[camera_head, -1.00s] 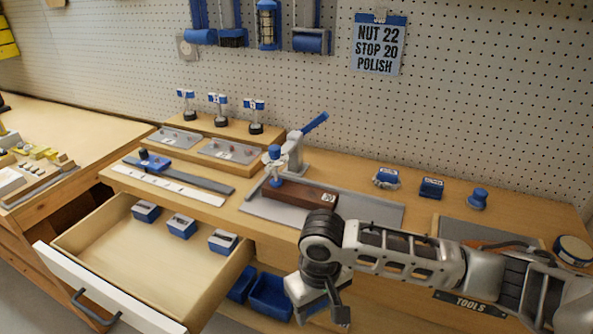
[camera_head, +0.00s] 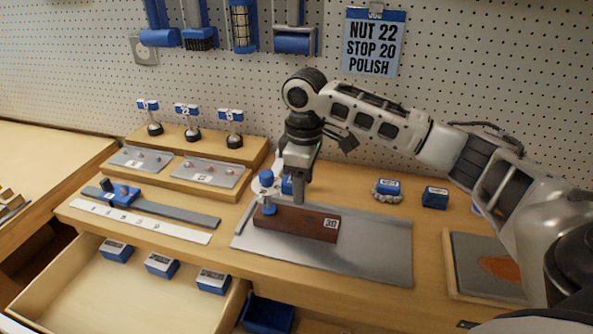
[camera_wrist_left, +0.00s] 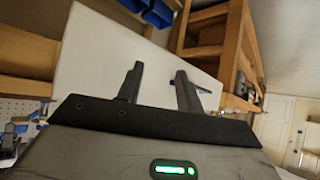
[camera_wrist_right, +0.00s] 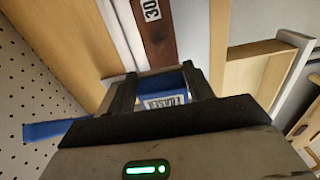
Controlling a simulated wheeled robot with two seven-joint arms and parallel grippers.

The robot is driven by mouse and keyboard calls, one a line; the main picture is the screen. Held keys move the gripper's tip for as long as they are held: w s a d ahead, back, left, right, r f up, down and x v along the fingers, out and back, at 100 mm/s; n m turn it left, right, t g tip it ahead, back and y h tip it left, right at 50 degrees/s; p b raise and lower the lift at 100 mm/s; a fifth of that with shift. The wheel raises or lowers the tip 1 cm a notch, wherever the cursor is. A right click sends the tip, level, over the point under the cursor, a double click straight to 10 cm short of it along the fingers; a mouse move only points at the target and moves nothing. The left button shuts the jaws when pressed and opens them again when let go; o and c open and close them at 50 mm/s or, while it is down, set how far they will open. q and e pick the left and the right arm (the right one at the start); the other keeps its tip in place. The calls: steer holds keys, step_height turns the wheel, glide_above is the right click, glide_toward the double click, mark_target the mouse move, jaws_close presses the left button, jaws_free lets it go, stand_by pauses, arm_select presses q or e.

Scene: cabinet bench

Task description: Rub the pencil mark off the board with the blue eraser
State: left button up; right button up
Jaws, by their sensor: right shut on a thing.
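The dark brown board (camera_head: 305,222), tagged 30, lies on a grey plate (camera_head: 370,255) under the clamp's foot (camera_head: 269,208); its end also shows in the right wrist view (camera_wrist_right: 158,45). My right gripper (camera_head: 299,198) points down over the board's back side. In the right wrist view it (camera_wrist_right: 160,95) is shut on the blue eraser (camera_wrist_right: 166,101), whose white label shows between the fingers. I cannot tell whether the eraser touches the board. No pencil mark can be made out. My left gripper (camera_wrist_left: 158,85) is open and empty, with a white panel (camera_wrist_left: 100,60) beyond it; it is outside the head view.
An open drawer (camera_head: 130,290) with blue blocks juts out at front left. A ruler (camera_head: 140,222) and stands (camera_head: 190,125) are left of the clamp. Blue-topped items (camera_head: 435,197) and a grey tray (camera_head: 485,265) are to the right.

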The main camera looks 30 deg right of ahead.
mark_target(304, 218)
steer(key=f, duration=0.3)
steer(key=shift+s, duration=0.25)
steer(key=shift+w+f, duration=0.1)
steer(key=shift+f, duration=0.95)
steer(key=shift+f, duration=1)
steer(key=shift+d, duration=0.1)
steer(key=shift+s+d+r, duration=0.15)
steer(key=shift+s+d, duration=0.85)
steer(key=shift+s, duration=0.3)
steer(key=shift+s+d+f, duration=0.2)
steer(key=shift+s+d, duration=0.8)
steer(key=shift+s, duration=0.25)
steer(key=shift+w+a+r, duration=0.1)
steer(key=shift+w+a, duration=1)
steer(key=shift+w, duration=0.2)
steer(key=shift+w+a+r, duration=0.1)
steer(key=shift+w+a, duration=0.95)
steer(key=shift+w, duration=0.2)
